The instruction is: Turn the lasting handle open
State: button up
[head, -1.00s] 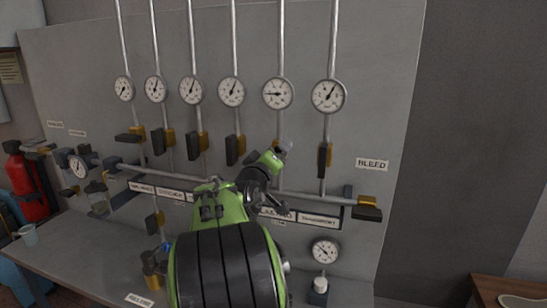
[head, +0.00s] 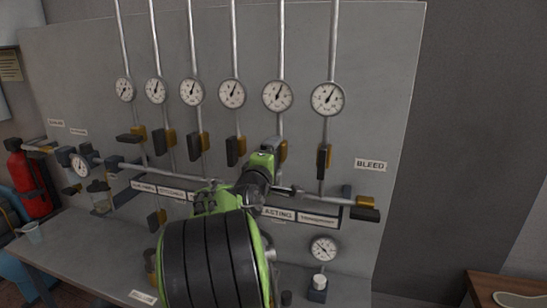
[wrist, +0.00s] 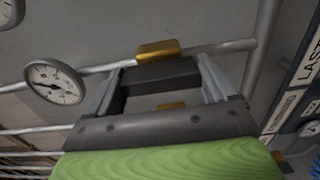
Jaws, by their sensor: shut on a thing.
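The lasting handle is a dark bar (wrist: 160,76) with a brass-coloured valve body (wrist: 158,49) behind it on a thin pipe. In the wrist view the bar runs roughly along the pipe. My gripper (wrist: 161,72) is shut on the bar, one grey finger at each end. In the head view my gripper (head: 275,150) covers most of the handle on the fifth pipe, above the LASTING label (head: 279,214). The gauge (head: 278,95) over it has its needle pointing up and slightly right; the gauge also shows in the wrist view (wrist: 53,81).
Similar dark handles stand close on either side, one on the left (head: 235,150) and one on the right (head: 323,160). A horizontal manifold pipe (head: 340,199) runs below, with a BLEED label (head: 370,164) at right. A bench (head: 75,255) lies under the panel.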

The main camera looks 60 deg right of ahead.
dwell(0.5)
jog(key=o, duration=0.8)
jog(key=shift+o, duration=0.2)
jog(key=s+a+b, duration=0.2)
jog(key=a, duration=1.3)
jog(key=shift+s+a+b, duration=0.25)
jog(key=shift+b, duration=0.1)
jog(key=w+a+f+m+t+y, duration=0.1)
jog(key=w+a+f+t+y, duration=0.1)
jog(key=a+f+y, duration=0.4)
jog(key=w+a+f+m+t+y, duration=0.25)
jog(key=a+f+y, duration=0.3)
jog(key=a, duration=0.35)
jog(key=s+a+f+n+g+y, duration=0.1)
jog(key=s+a+f+y, duration=0.2)
jog(key=a, duration=0.5)
jog(key=s+a+f+y, duration=0.3)
jog(key=s+a, duration=0.2)
jog(key=a, duration=0.3)
jog(key=shift+f+n+g, duration=0.15)
jog(key=shift+n+g, duration=0.2)
